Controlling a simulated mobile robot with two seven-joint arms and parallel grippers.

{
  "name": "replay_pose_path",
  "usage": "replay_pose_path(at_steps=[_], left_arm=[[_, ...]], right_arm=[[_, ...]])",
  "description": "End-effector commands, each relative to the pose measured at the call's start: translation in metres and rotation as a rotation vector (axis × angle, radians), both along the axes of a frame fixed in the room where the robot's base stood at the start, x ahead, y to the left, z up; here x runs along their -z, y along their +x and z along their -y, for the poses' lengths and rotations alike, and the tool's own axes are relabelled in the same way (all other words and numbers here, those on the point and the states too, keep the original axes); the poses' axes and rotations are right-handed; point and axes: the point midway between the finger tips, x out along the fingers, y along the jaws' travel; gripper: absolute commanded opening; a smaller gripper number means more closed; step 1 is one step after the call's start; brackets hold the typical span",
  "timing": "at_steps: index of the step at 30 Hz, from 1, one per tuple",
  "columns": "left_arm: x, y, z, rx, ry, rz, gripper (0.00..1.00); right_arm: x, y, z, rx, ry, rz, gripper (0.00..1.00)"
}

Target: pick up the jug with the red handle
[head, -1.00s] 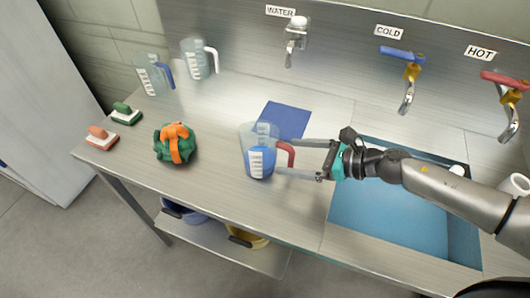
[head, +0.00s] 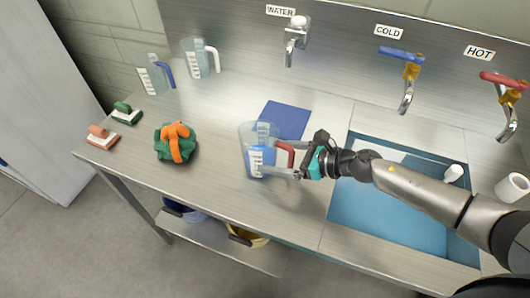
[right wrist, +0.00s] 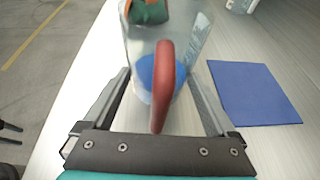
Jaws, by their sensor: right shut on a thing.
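The jug with the red handle is a clear jug (head: 250,140) with white markings, standing upright on the steel counter; blue shows low inside it. Its red handle (head: 290,153) points right, towards my right gripper (head: 272,157). That gripper is shut on the jug, with one finger on each side and the handle between them. In the right wrist view the red handle (right wrist: 164,85) stands upright between the fingers, and the clear body (right wrist: 140,45) is behind it. The exact contact is partly hidden by the handle. My left gripper is not in view.
A blue mat (head: 284,120) lies behind the jug. A blue-handled jug (head: 150,75) and a white-handled jug (head: 197,60) stand at the back left. A sink (head: 385,215) is right, below taps.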

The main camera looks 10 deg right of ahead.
Motion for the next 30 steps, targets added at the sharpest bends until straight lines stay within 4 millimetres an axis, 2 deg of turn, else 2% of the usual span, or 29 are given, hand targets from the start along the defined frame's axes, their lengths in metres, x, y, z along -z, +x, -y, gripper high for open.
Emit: replay_pose_path(at_steps=[2, 14, 23, 26, 30], left_arm=[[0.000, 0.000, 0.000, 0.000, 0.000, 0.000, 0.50], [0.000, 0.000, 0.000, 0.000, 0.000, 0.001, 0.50], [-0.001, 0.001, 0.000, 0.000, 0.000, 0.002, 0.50], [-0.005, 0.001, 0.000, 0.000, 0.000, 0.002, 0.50], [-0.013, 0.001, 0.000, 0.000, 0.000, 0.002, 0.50]], right_arm=[[0.000, 0.000, 0.000, 0.000, 0.000, 0.000, 0.58], [0.000, 0.000, 0.000, 0.000, 0.000, 0.000, 0.14], [-0.004, 0.001, 0.000, 0.000, 0.000, 0.003, 0.14], [-0.012, 0.001, 0.000, 0.000, -0.001, 0.006, 0.14], [-0.032, 0.001, 0.000, -0.002, -0.001, 0.006, 0.14]])
